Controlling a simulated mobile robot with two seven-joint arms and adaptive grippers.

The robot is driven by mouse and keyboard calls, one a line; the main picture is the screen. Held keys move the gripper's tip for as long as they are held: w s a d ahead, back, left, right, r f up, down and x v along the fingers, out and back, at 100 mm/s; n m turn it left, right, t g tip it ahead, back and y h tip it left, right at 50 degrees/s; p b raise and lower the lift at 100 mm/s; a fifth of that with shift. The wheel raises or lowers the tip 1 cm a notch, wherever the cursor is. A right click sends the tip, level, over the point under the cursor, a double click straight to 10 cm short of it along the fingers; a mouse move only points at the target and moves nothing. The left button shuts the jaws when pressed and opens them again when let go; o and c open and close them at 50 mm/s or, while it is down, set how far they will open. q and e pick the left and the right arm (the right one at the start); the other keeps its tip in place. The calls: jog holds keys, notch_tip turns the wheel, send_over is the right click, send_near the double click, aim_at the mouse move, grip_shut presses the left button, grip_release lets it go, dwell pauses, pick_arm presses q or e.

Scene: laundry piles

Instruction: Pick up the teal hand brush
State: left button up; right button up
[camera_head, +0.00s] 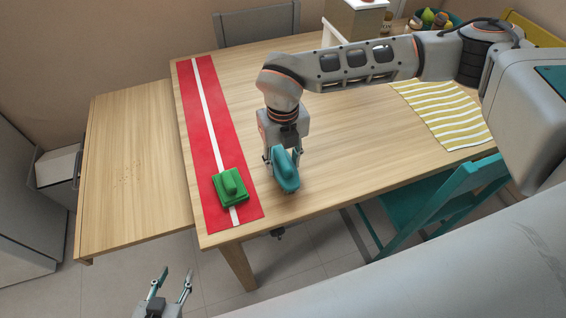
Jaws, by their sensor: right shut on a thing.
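The teal hand brush (286,170) is near the front edge of the wooden table, to the right of the red runner. My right gripper (283,160) is over it, pointing down, with its fingers shut on the brush's handle. I cannot tell whether the brush touches the table or is slightly above it. My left gripper (170,281) is low at the bottom left, in front of the table, with its two fingers apart and nothing between them.
A green brush-like block (231,186) sits on the red runner (198,119) with a white stripe. A yellow striped cloth (445,112) lies at the right. A teal chair (443,200) stands at the front right, a grey chair (258,24) behind. The table's middle (345,135) is clear.

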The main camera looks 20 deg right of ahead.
aim_at(283, 157)
notch_tip(283, 157, up, 20)
jog(key=shift+f+p, duration=0.15)
jog(key=shift+p, duration=0.15)
